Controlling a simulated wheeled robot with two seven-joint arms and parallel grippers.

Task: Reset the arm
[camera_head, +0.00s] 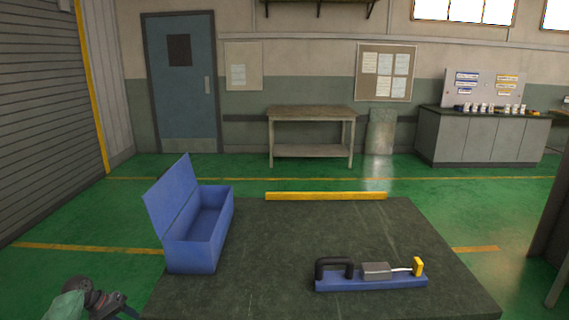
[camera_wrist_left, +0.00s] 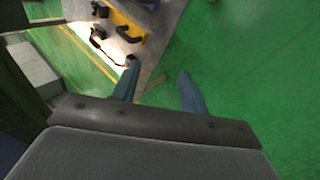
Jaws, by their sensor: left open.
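My left arm shows at the lower left corner of the head view, beside the table's left edge and apart from the objects on it. In the left wrist view my left gripper (camera_wrist_left: 158,82) is open, with its two blue-grey fingers spread. Nothing is between them, and green floor shows behind. My right gripper is not in view. On the dark table (camera_head: 290,240) lies a device with a blue base (camera_head: 372,284), a black handle (camera_head: 334,262), a grey block (camera_head: 376,270) and a yellow end piece (camera_head: 418,266).
A blue box (camera_head: 195,250) with its lid raised stands at the table's left side; its inside looks empty. A yellow bar (camera_head: 325,196) runs along the far edge. The table's middle is clear. A wooden bench (camera_head: 311,114) and grey cabinet (camera_head: 480,138) stand at the far wall.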

